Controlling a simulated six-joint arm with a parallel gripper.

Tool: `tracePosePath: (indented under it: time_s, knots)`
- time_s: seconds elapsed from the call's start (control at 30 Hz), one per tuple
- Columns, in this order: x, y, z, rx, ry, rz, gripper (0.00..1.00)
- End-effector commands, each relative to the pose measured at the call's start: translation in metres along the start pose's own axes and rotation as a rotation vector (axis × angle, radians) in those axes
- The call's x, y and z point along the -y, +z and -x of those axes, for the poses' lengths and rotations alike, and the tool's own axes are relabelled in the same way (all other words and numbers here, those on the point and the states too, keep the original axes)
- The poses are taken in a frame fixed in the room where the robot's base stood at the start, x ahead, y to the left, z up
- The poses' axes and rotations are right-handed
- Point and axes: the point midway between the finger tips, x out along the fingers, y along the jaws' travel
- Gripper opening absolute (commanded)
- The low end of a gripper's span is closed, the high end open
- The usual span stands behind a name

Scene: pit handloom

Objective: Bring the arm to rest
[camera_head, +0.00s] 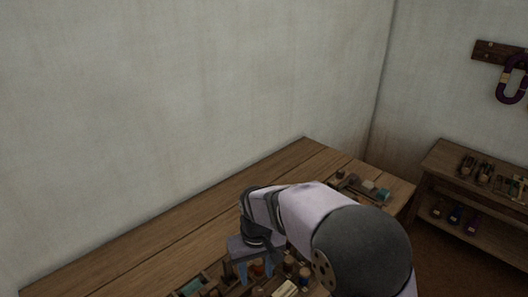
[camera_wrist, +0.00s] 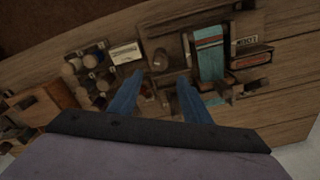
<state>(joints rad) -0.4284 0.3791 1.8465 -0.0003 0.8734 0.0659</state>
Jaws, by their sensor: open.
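My gripper (camera_wrist: 158,92) shows in the wrist view as two blue fingers spread apart, with nothing held between them. The fingers point towards the items on the wooden table (camera_wrist: 290,75). In the head view my gripper (camera_head: 257,268) points down over the near part of the table (camera_head: 290,160), above a group of small items. My arm bends across the lower middle of that view and hides part of the table.
A teal striped cloth (camera_wrist: 209,52) lies on the table near a boxed item (camera_wrist: 250,60), a white label card (camera_wrist: 125,55) and several round-topped pieces (camera_wrist: 75,65). Small blocks (camera_head: 370,187) sit at the table's far right end. A shelf (camera_head: 450,165) stands right. The table's back strip is clear.

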Motion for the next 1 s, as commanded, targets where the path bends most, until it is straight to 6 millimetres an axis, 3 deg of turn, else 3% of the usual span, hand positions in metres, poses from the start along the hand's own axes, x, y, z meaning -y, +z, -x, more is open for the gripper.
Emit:
tracePosePath:
  time_s: [0.1, 0.2, 0.4, 0.5, 0.6, 0.73, 1.0]
  knots:
    - [-0.003, 0.041, -0.029, 0.073, 0.004, 0.027, 0.44]
    - [-0.008, 0.082, -0.040, 0.117, 0.005, 0.041, 0.44]
    - [-0.042, 0.171, -0.039, 0.164, 0.002, -0.060, 0.44]
    - [-0.059, 0.205, -0.031, 0.162, -0.002, -0.152, 0.44]
    - [-0.075, 0.215, -0.021, 0.123, -0.001, -0.235, 0.44]
    - [-0.095, 0.207, -0.006, 0.051, 0.009, -0.320, 0.44]
    - [-0.106, 0.209, -0.003, 0.041, 0.012, -0.369, 0.44]
